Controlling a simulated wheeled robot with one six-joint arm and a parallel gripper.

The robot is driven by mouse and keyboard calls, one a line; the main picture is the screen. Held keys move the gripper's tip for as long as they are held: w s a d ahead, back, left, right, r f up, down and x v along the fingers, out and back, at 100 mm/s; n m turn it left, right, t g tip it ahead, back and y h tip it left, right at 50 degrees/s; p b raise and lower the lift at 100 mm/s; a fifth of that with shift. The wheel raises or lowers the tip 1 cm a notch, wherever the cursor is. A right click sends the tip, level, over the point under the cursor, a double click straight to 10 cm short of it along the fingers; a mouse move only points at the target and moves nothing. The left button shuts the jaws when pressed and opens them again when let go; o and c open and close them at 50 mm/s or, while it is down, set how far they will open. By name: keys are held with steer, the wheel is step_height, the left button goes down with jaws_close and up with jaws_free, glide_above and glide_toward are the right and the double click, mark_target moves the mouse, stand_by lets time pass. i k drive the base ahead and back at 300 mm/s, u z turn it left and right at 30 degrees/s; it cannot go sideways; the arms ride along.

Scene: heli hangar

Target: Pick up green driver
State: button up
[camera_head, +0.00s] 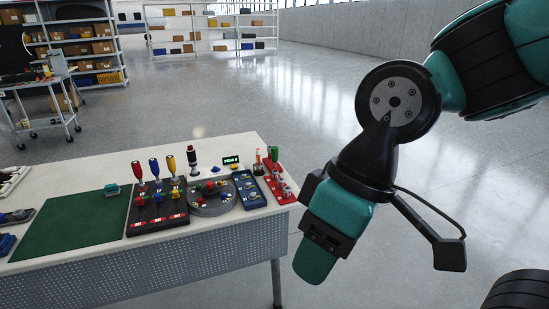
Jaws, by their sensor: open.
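The green driver (275,154) stands upright with its green handle up, in a red holder (283,190) at the right end of the workbench. A small red-topped piece stands just left of it. My gripper (380,222) hangs to the right of the bench, over the floor. It is open, and nothing shows between its fingers. It is well apart from the driver.
The workbench (236,149) also bears a black rack (158,224) with red, blue and yellow drivers, a round grey tray (212,207), a blue tray (250,190) and a green mat (75,226). Shelves and a cart stand behind. Floor right of the bench is clear.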

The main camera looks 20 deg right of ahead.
mark_target(274, 150)
steer(key=u, duration=0.2)
steer(key=i, duration=1.55)
steer(key=z, duration=0.25)
